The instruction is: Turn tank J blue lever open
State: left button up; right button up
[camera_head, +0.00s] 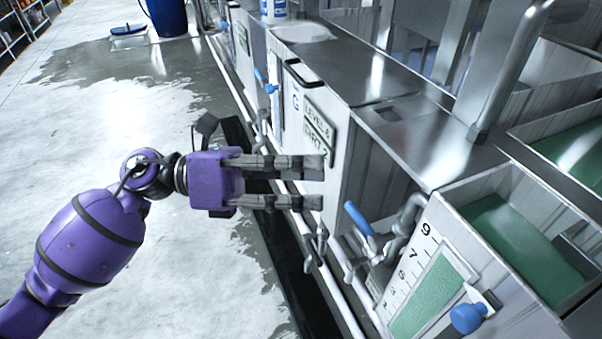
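A blue lever (358,218) sits on a metal valve and pipe at the lower centre right, beside a tank with a green level gauge (430,295). The lever slants up and to the left. My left gripper (322,185) comes in from the left, with its fingers pointing right. Its fingers are apart with nothing visible between them. The fingertips are just above and left of the blue lever in the picture, and a gap shows between them. No letter J can be read on any tank. My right gripper is not in view.
Another blue valve handle (270,88) is farther up the row, near a panel marked G. A blue knob (467,318) is by the gauge. Pipes run along the tank fronts above a dark floor channel. The left floor is open, partly wet.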

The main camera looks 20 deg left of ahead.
aim_at(361, 221)
pick_arm(q)
jog(key=shift+s+r, duration=0.15)
jog(key=shift+r, duration=0.1)
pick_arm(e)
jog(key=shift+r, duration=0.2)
pick_arm(q)
jog(key=shift+c, duration=0.4)
